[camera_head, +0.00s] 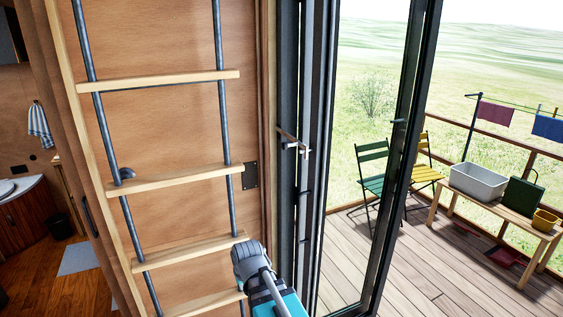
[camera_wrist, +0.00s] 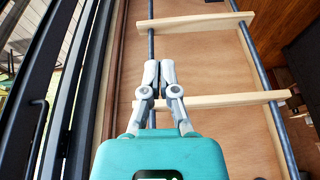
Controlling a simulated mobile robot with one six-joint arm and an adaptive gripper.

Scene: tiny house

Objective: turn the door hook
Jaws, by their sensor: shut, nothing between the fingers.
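A small hook-like latch (camera_head: 293,141), brown with a dark end, sticks out from the dark door frame beside the ladder in the head view. I take it to be the door hook. In the wrist view a dark bent bar (camera_wrist: 40,118) shows on the dark frame at the left; I cannot tell whether it is the same piece. In the head view my grey and teal arm is low, below the latch; the fingertips cannot be made out there.
A ladder (camera_head: 160,181) with wooden rungs and dark rails stands against the wooden panel left of the latch. The glass door (camera_head: 385,130) is at the right. Beyond it are a deck (camera_head: 440,270), two folding chairs and a bench (camera_head: 490,208) with a grey tub.

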